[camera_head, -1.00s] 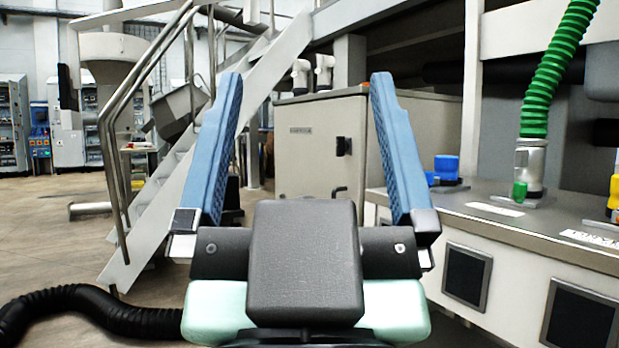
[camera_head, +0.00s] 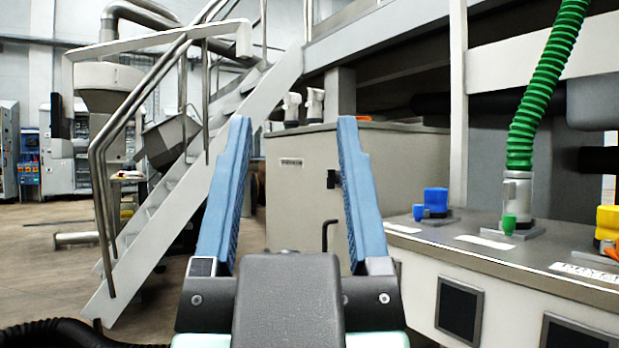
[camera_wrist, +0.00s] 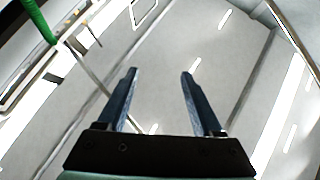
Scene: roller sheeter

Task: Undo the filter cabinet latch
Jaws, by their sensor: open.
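The filter cabinet (camera_head: 295,205) is a grey-beige box in the middle of the head view, beyond my gripper. A small black latch (camera_head: 332,179) sits on its front, just left of my right finger. A dark bent handle (camera_head: 328,235) shows lower on the front, between my fingers. My gripper (camera_head: 293,120) is open and empty, with its two blue fingers pointing upward. It appears in front of the cabinet and apart from the latch. In the wrist view the open fingers (camera_wrist: 159,73) show against a pale ceiling-like background; the latch is not seen there.
A grey counter (camera_head: 490,250) with a blue knob (camera_head: 436,200) and a green ribbed hose (camera_head: 535,100) stands on the right. A metal staircase (camera_head: 190,190) rises at left. A black hose (camera_head: 50,335) lies at lower left. Open floor (camera_head: 45,255) shows at left.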

